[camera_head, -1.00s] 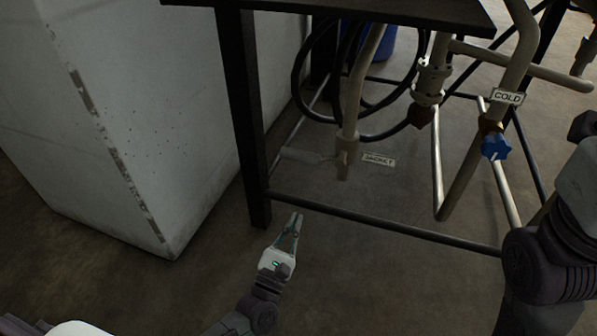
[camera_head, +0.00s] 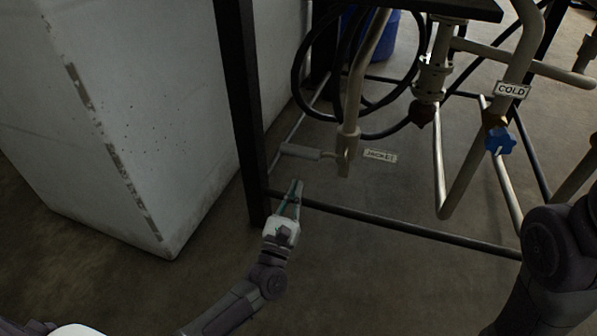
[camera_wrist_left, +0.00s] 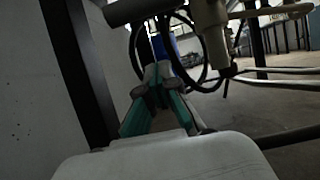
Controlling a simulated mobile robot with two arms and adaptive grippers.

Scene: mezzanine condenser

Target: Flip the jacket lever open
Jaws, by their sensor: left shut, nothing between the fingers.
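The jacket lever (camera_head: 301,152) is a light grey handle that sticks out to the left of a beige valve (camera_head: 345,156) at the low end of a pipe. A white JACKET label (camera_head: 380,156) is to its right. In the left wrist view the lever (camera_wrist_left: 138,10) crosses the top, with the valve and pipe (camera_wrist_left: 209,18) to its right. My left gripper (camera_head: 294,184) is shut and empty. Its tips are just below the lever in the head view, and I see a gap between them. My right gripper is out of view.
A black frame leg (camera_head: 240,110) and a low bar (camera_head: 400,228) stand close to my left gripper. A white block (camera_head: 150,120) is at left. A black hose (camera_head: 303,70) loops behind the pipe. A COLD pipe with a blue knob (camera_head: 499,141) is at right.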

